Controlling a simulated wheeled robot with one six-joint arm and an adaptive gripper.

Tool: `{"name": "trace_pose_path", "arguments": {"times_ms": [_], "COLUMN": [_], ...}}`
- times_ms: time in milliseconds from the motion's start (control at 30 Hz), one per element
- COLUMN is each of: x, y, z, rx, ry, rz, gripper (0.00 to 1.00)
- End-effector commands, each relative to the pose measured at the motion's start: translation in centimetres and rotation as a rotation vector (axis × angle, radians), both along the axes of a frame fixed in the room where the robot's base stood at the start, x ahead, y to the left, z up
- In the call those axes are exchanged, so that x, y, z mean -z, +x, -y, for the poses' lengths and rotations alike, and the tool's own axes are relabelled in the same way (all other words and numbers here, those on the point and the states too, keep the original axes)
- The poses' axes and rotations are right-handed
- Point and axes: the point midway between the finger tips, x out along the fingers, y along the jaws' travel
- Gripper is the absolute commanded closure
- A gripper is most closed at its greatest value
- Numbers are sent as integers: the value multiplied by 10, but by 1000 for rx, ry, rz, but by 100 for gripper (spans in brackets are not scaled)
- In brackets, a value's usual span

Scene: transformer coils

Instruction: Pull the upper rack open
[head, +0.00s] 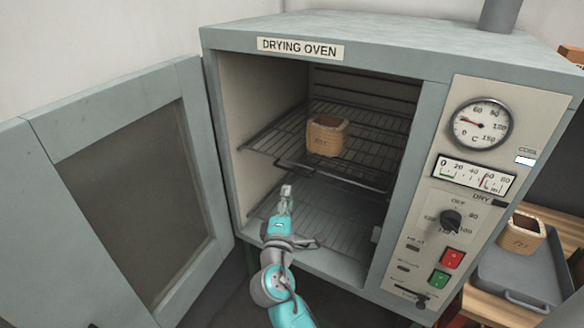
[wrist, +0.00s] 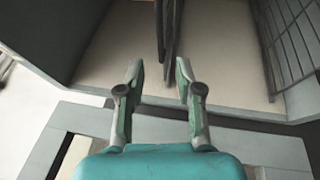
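The upper rack (head: 268,138) is a dark wire shelf inside the open drying oven (head: 223,140). A handle-like bar (head: 294,167) shows along its front edge in the head view. A tan coil (head: 327,137) with a dark top opening stands on the rack. My gripper (head: 286,190) is at the oven's mouth, just below that bar in the picture. In the wrist view my gripper (wrist: 159,66) has its two fingers spread with nothing between them. Dark bars (wrist: 168,30) lie ahead of the fingertips; I cannot tell whether they are the upper rack's.
The oven door (head: 125,185) is swung wide open to the left. A lower wire rack (head: 325,225) is empty below. The control panel (head: 455,200) is right of the opening. Farther right, another tan coil (head: 521,233) sits in a grey tray (head: 515,290).

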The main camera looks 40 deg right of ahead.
Motion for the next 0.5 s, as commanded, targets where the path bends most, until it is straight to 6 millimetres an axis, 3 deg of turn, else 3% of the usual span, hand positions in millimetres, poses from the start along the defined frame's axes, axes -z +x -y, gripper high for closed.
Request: {"name": "trace_pose_path", "arguments": {"times_ms": [500], "x": [-14], "y": [53], "z": [59], "rx": [0], "ry": [2], "rz": [1], "gripper": [65]}}
